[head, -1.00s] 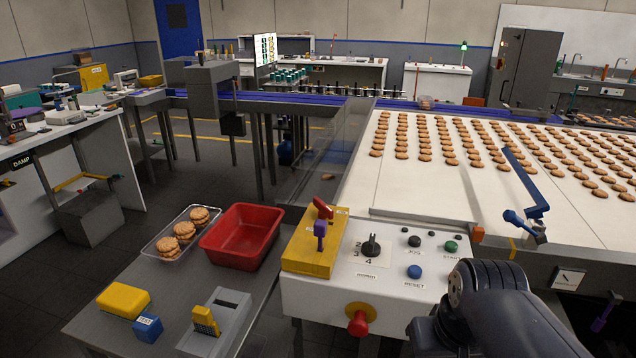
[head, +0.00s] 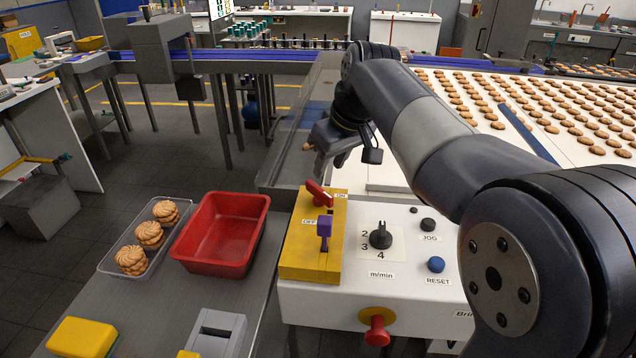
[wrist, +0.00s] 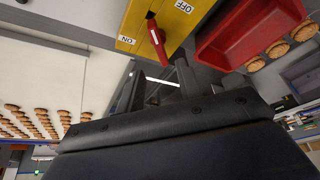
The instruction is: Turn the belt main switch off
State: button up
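The belt main switch is a yellow box (head: 297,258) at the left end of the white control panel. Its red handle (head: 319,193) stands at the far end, beside the ON label (head: 341,196). The OFF label (head: 309,222) is nearer, beside a purple piece (head: 324,226) upright on the box. In the wrist view the red handle (wrist: 157,45) sticks out from the yellow box (wrist: 172,28) towards my fingers. My gripper (head: 332,163) is open and empty, just beyond and above the handle, apart from it. The purple piece is not in the wrist view.
The panel (head: 400,290) also carries a black knob (head: 381,236), a blue RESET button (head: 436,264) and a red mushroom button (head: 377,332). A red crate (head: 192,250) and a clear biscuit tray (head: 113,250) stand left. The biscuit belt (head: 388,176) lies behind.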

aim_at(320, 188)
jog(key=x, duration=0.8)
jog(key=shift+d, duration=0.1)
jog(key=shift+c, duration=0.2)
grip_shut()
